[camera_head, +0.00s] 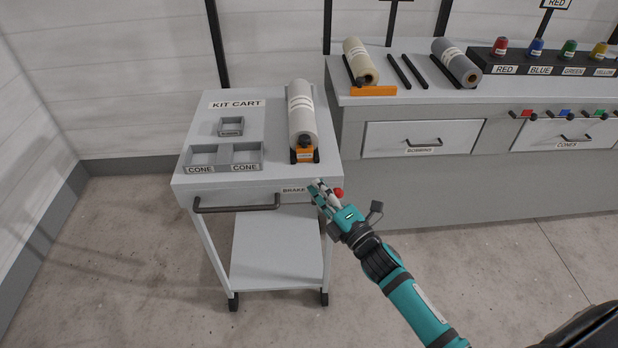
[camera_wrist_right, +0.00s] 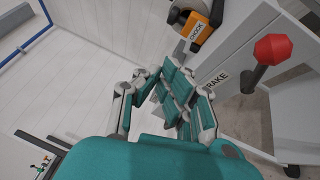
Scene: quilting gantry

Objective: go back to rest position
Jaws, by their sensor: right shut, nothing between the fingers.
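My right gripper (camera_head: 318,192) is shut and empty, just in front of the kit cart's front right corner, beside the red brake knob (camera_head: 338,193). In the right wrist view its teal fingers (camera_wrist_right: 180,95) are together, and the red knob (camera_wrist_right: 272,49) stands apart from them at the right. The kit cart (camera_head: 185,172) carries a white roll (camera_head: 302,115) with an orange chuck (camera_head: 305,156) at its front end. The chuck also shows in the right wrist view (camera_wrist_right: 197,31). My left gripper is not in view.
On the cart are an empty two-part cone tray (camera_head: 225,157) and a small square holder (camera_head: 231,126). A front handle (camera_head: 236,205) sticks out. A grey counter (camera_head: 400,97) behind holds a cream roll (camera_head: 360,62), a grey roll (camera_head: 456,62) and several coloured cones. The floor at left is clear.

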